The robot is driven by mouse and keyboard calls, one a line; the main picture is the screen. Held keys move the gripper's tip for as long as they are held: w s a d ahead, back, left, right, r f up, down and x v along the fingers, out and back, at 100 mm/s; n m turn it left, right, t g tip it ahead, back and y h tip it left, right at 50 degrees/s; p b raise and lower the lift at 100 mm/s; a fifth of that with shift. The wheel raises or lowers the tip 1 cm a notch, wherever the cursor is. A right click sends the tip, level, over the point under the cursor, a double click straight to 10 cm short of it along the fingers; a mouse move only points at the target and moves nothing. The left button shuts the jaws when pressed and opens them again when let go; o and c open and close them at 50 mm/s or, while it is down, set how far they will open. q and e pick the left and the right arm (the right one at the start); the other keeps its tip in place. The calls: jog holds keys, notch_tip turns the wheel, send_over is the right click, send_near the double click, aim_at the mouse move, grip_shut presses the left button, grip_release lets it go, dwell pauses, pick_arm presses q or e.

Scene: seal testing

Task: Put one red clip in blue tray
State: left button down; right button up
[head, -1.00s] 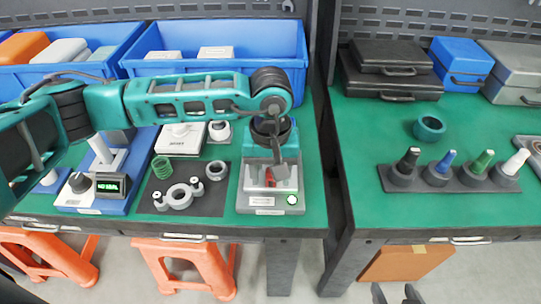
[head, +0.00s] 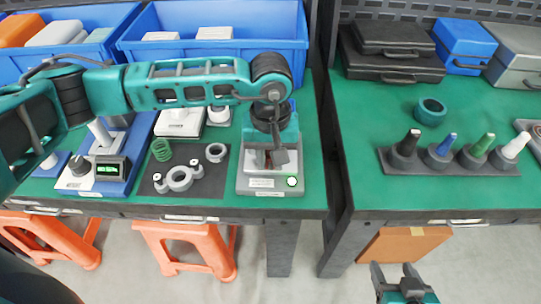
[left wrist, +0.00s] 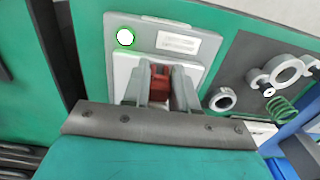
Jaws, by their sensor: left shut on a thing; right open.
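My left gripper (head: 268,160) points down over the grey test stand (head: 270,186) with a lit round indicator. In the left wrist view, the gripper (left wrist: 161,80) is shut on a red clip (left wrist: 160,92) between its two grey fingers. The clip is over the stand's pale block; I cannot tell whether it touches it. In the head view the clip is mostly hidden by the gripper. Two blue trays stand at the back: one at the centre (head: 215,53) with two white boxes, one at the left (head: 22,75). My right gripper (head: 396,272) is open and empty at the lower right.
Left of the stand lies a dark mat (head: 205,184) with grey rings and a green spring (head: 161,149). A blue device with a lit display (head: 110,169) is further left. The right table holds a teal ring (head: 430,112), several coloured-top cones and cases. A gap separates the tables.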

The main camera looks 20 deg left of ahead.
pick_arm(q)
jog(key=c, duration=1.5)
grip_release()
grip_shut()
jog(key=shift+r, duration=0.1)
jog(key=shift+r+p, duration=0.55)
jog(key=shift+r, duration=1.05)
